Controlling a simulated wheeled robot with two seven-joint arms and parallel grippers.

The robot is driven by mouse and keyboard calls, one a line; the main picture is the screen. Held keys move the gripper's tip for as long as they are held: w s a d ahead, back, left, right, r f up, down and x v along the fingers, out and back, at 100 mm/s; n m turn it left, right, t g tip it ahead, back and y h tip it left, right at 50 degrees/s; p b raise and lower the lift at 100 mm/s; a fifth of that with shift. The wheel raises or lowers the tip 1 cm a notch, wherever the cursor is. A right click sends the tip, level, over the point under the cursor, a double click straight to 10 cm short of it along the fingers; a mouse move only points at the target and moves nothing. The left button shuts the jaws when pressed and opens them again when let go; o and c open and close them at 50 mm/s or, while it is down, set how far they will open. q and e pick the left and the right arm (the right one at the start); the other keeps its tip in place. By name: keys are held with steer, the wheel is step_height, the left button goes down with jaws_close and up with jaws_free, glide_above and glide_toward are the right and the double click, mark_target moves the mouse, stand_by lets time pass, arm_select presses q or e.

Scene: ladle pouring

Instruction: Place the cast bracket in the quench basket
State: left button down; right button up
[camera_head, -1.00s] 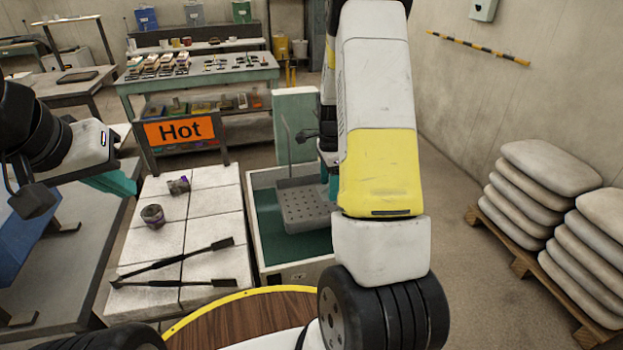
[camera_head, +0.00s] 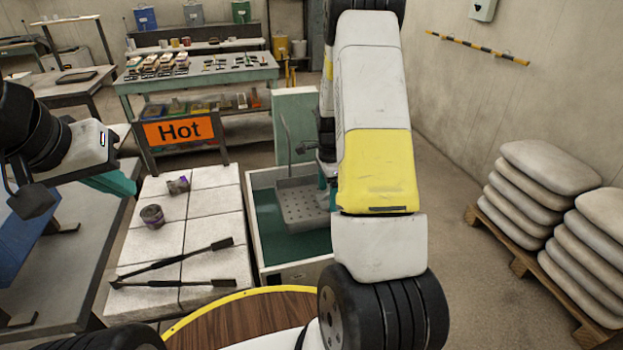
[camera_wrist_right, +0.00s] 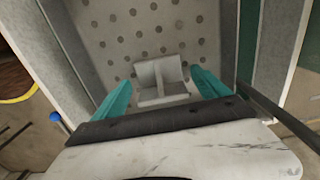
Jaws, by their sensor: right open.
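The cast bracket (camera_wrist_right: 158,72) is a grey angled piece. In the right wrist view it rests on the perforated floor of the grey quench basket (camera_wrist_right: 110,55). My right gripper (camera_wrist_right: 164,84) is open, with its teal fingers apart on either side of the bracket and no visible grip on it. In the head view the basket (camera_head: 299,205) sits in the tank, and my right arm covers its right part; the bracket is hidden there. My left gripper (camera_head: 112,183) is at the left above the grey table, its fingers seen edge-on.
The off-white quench tank (camera_head: 252,240) has a dark green inside. A table with an orange Hot sign (camera_head: 180,130) stands behind. Stacked sacks (camera_head: 545,195) are at right.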

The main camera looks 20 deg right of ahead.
step_height(320, 180, up, 12)
steer(key=s+a+r+n+t+y, duration=0.1)
steer(key=s+a+r+n+t, duration=0.1)
steer(key=s+a+r+n, duration=0.4)
steer(key=s+a+r+n+t, duration=0.1)
steer(key=s+a+r+n, duration=0.15)
steer(key=r, duration=0.55)
steer(key=s+a+r+n+t, duration=0.1)
steer(key=s+a+r+n, duration=0.1)
steer(key=s+n, duration=0.3)
steer(key=s+a+r+n+t+y, duration=0.1)
steer(key=s+a+r+n+t, duration=0.1)
steer(key=s+n, duration=0.3)
steer(key=s+a, duration=0.1)
steer(key=s, duration=0.3)
steer(key=shift+s+a+r+n, duration=0.2)
steer(key=shift+s+a+n, duration=0.05)
steer(key=shift+a+n, duration=0.1)
steer(key=shift+s+d, duration=0.1)
